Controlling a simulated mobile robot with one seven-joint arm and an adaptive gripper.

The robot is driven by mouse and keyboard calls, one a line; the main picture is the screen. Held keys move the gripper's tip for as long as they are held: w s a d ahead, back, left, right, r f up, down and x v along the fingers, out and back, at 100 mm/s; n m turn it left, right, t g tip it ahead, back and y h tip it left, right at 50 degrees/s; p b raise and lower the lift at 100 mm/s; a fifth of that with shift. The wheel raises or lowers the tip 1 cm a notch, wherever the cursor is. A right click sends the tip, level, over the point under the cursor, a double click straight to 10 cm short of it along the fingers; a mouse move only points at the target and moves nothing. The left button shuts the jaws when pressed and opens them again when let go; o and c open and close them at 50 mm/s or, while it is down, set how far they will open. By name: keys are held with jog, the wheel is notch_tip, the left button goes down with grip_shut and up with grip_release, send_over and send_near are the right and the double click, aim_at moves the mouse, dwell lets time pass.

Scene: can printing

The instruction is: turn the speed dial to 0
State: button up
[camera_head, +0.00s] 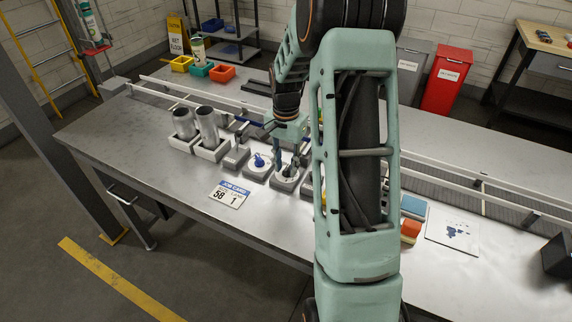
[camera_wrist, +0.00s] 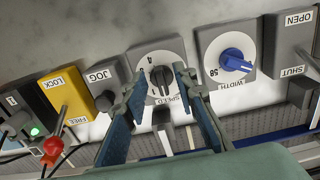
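The speed dial (camera_wrist: 161,78) is a dark grey knob on a pale square plate, in the upper middle of the wrist view, with the label SPEED beside it. A digit that looks like 4 shows by the knob, upside down. My gripper (camera_wrist: 160,84) is open, its two fingers on either side of the knob in the picture. I cannot tell whether they touch it. In the head view the speed dial (camera_head: 289,174) is partly hidden under my gripper (camera_head: 286,160).
A blue width dial (camera_wrist: 235,60) reading 58 stands beside it, with the OPEN/SHUT box (camera_wrist: 291,45) beyond. On the other side are a JOG box (camera_wrist: 100,78) and a yellow LOCK/FREE box (camera_wrist: 67,95). A job card (camera_head: 229,194) lies in front.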

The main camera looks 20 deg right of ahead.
jog(key=shift+f, duration=0.15)
jog(key=shift+c, duration=0.3)
grip_shut()
